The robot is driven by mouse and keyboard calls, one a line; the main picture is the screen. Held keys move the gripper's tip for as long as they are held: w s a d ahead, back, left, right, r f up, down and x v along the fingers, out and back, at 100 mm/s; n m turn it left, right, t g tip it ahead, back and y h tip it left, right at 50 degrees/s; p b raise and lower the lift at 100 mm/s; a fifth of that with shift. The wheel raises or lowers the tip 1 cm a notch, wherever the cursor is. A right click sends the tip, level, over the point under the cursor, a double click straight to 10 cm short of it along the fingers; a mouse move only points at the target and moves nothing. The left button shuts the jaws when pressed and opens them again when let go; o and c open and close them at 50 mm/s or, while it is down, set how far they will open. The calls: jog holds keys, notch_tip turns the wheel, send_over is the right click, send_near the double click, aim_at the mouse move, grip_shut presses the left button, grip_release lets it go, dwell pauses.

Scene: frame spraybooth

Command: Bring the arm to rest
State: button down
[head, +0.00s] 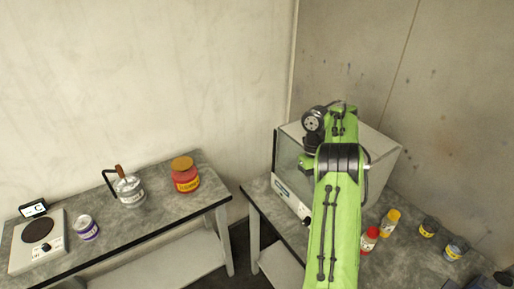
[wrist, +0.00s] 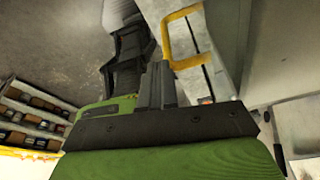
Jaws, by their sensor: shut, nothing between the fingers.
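My green arm (head: 335,225) reaches up from the bottom of the head view, in front of the white box-shaped booth (head: 374,146), and bends at a black joint. Its far end is folded near the booth's top. My gripper's fingers are hidden or cannot be made out in the head view. In the wrist view my gripper (wrist: 157,85) shows its two grey fingers together, shut and empty. No object touches the fingers there.
The left table holds a hot plate (head: 38,231), a purple-labelled can (head: 87,228), a metal pot (head: 129,190) and a red jar (head: 186,178). Red (head: 369,240) and yellow (head: 390,222) bottles stand right of my arm. A stocked shelf (wrist: 34,122) shows in the wrist view.

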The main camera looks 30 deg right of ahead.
jog(key=p+v, duration=0.1)
jog(key=v, duration=0.6)
jog(key=shift+r+p, duration=0.25)
jog(key=shift+p, duration=0.05)
